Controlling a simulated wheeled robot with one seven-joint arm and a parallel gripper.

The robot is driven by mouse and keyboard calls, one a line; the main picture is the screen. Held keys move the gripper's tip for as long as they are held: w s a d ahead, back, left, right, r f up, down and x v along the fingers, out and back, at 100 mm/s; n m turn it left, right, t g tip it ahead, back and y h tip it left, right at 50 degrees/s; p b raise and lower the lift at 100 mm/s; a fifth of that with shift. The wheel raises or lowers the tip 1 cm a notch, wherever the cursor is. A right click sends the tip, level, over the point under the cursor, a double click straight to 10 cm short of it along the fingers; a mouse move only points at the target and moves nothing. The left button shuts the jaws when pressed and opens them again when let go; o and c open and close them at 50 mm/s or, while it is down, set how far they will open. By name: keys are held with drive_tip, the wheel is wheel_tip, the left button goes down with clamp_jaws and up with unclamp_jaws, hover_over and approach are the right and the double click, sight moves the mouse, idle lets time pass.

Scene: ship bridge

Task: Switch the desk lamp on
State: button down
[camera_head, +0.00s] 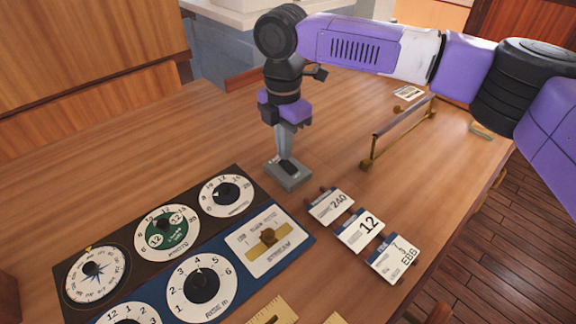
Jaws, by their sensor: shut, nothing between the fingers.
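No desk lamp shows in this view. A small grey box with a black rocker-like switch (289,169) on top sits on the wooden desk, near the middle. My gripper (285,156) points straight down over it, shut and empty. Its fingertips are at the back part of the black switch and hide some of it. I cannot tell whether they touch it, or which way the switch is set.
A dial panel (217,251) with several round dials and a brass-coloured lever lies front left. Cards reading 240 and 12 (361,230) and another card stand to the right. A brass rail (402,131) stands behind them. The desk left of the switch is clear.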

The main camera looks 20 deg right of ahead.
drive_tip(key=shift+f, duration=0.9)
idle(0.4)
wheel_tip(320, 180, up, 7)
drive_tip(key=p, duration=0.6)
drive_tip(key=shift+r+p, duration=0.1)
drive_tip(key=shift+p, duration=0.25)
idle(0.4)
